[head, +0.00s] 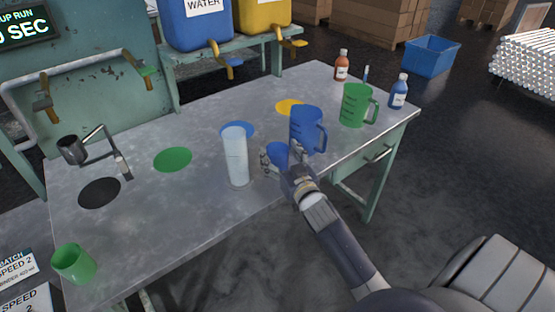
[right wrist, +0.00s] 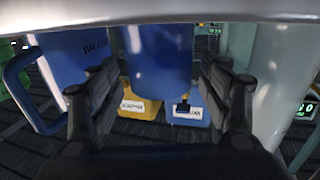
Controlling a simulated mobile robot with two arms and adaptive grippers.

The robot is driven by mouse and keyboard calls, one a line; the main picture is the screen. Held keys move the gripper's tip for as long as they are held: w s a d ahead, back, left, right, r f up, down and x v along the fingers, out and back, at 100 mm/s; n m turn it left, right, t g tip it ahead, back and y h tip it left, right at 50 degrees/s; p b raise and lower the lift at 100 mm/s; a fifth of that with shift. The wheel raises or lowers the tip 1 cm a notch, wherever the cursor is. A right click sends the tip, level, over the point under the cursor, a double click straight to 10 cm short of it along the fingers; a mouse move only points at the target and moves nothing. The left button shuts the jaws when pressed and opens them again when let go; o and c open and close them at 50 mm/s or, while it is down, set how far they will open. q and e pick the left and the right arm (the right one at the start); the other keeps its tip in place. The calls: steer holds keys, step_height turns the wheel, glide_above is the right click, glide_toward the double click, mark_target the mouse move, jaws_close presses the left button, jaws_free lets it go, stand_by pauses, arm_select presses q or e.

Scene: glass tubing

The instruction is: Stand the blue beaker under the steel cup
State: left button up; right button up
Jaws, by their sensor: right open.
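The blue beaker (head: 277,152) stands on the table behind my right gripper (head: 284,163), which partly hides it. In the right wrist view the beaker (right wrist: 158,58) shows between the two spread fingers; I cannot tell whether either finger touches it. My right gripper is open. The dark steel cup (head: 72,150) is held above the table at the far left on a bent metal arm, over the black disc (head: 99,192). My left gripper is not in view.
A clear cylinder (head: 235,158) stands left of the gripper, a blue jug (head: 305,131) close on its right. A green jug (head: 354,106) and bottles (head: 398,93) stand further right. A green beaker (head: 73,263) is at the near left corner.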

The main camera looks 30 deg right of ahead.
steer(key=shift+w, duration=0.8)
steer(key=shift+s+d, duration=0.1)
steer(key=shift+c, duration=0.8)
steer(key=c, duration=1)
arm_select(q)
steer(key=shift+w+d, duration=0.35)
arm_select(e)
steer(key=shift+c, duration=0.4)
steer(key=shift+r, duration=0.15)
steer(key=shift+r, duration=0.2)
step_height(320, 180, up, 3)
steer(key=shift+s+f, duration=0.1)
steer(key=shift+s, duration=0.05)
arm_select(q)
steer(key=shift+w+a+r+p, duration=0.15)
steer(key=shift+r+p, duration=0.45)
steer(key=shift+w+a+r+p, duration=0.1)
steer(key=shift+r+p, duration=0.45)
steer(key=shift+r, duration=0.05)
arm_select(e)
steer(key=s+a+r+n+y, duration=0.1)
steer(key=s+a, duration=0.8)
steer(key=s, duration=0.2)
steer(key=s+a+r+n+y, duration=0.1)
steer(key=s+a+r+y, duration=0.1)
steer(key=s+a, duration=0.7)
steer(key=s, duration=0.2)
steer(key=shift+s+a, duration=0.3)
steer(key=shift+s, duration=0.1)
